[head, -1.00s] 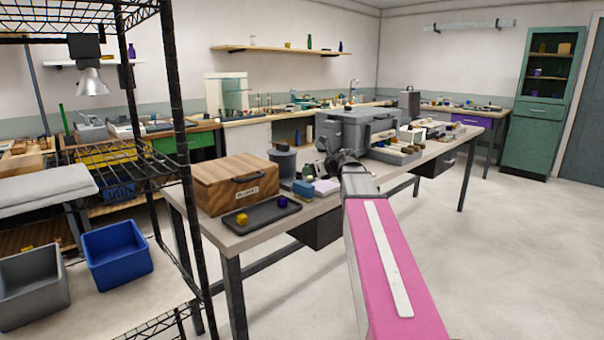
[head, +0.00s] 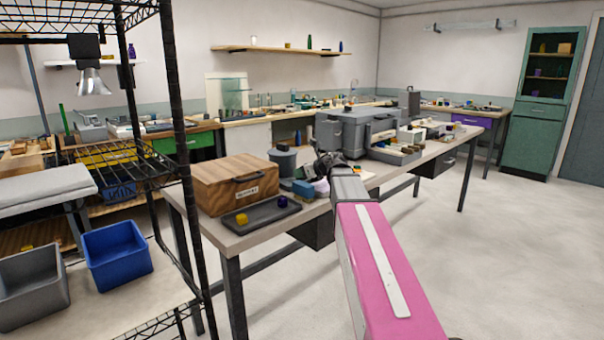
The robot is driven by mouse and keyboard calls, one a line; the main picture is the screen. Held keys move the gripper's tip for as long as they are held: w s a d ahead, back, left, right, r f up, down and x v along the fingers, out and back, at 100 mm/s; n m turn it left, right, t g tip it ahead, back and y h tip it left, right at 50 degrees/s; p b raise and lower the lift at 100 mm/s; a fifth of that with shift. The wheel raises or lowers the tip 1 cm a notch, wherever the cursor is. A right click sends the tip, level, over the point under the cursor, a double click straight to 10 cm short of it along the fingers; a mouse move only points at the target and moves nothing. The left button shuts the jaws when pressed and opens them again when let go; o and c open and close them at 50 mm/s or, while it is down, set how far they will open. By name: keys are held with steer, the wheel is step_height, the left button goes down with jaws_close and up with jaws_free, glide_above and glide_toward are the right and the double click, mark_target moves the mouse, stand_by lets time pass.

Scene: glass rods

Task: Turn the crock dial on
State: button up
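A grey lidded pot (head: 284,163), which looks like the crock, stands on the long workbench (head: 232,240) just right of a wooden box. I cannot make out its dial; small items and the angle hide its lower part. My gripper (head: 324,164) is at the end of my pink arm, over the bench to the right of the pot. It appears apart from the pot. The gripper is small, dark and seen from behind, so its fingers cannot be told apart.
A wooden box (head: 220,190) and a dark tray (head: 262,214) with a yellow and a purple piece are left of my gripper. A blue item (head: 303,188) lies close by. A large grey machine (head: 345,132) stands behind to the right. A wire rack (head: 180,130) is at left.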

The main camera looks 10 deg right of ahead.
steer(key=shift+a+m+t+h, duration=0.1)
steer(key=shift+m+t+h, duration=0.5)
steer(key=shift+m, duration=0.1)
steer(key=o, duration=0.6)
steer(key=shift+c, duration=0.2)
steer(key=v, duration=1.1)
steer(key=shift+a, duration=0.1)
